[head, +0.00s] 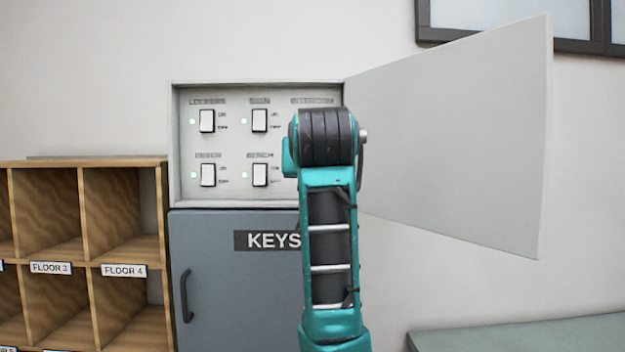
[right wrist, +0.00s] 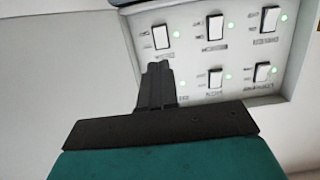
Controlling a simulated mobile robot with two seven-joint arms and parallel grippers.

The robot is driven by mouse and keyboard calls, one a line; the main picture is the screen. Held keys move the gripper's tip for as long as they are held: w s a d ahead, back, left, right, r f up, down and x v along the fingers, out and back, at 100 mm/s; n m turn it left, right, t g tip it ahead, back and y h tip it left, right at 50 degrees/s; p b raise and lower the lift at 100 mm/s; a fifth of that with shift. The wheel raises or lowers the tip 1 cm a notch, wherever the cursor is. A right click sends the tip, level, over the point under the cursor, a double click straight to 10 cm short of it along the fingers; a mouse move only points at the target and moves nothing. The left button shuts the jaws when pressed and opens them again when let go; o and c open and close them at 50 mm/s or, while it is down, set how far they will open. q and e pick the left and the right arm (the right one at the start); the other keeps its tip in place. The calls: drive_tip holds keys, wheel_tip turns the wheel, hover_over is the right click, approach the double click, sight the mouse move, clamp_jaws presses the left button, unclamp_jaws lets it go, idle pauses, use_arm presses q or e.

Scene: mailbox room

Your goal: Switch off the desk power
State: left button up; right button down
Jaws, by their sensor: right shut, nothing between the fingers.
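An open wall panel (head: 230,149) holds several white rocker switches in two rows, with lit green lights beside those I can see. The labels are too blurred to read, so I cannot tell which is the desk switch. In the head view my right arm hides the panel's right column. My right gripper (right wrist: 158,70) is shut and empty in front of the panel. In the right wrist view, which is turned over, it covers the place of one switch, beside a green light (right wrist: 182,84). A white switch (right wrist: 161,37) shows just above the fingertips there. Contact cannot be told. My left gripper is not in view.
The panel door (head: 460,140) stands wide open to the right. A grey-blue KEYS cabinet (head: 235,285) is below the panel. Wooden mail cubbies (head: 75,255) stand at the left, and a grey-green surface (head: 530,335) is at the lower right.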

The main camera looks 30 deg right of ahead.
drive_tip(key=p+x, duration=0.2)
drive_tip(key=x, duration=1.2)
drive_tip(key=shift+w, duration=0.1)
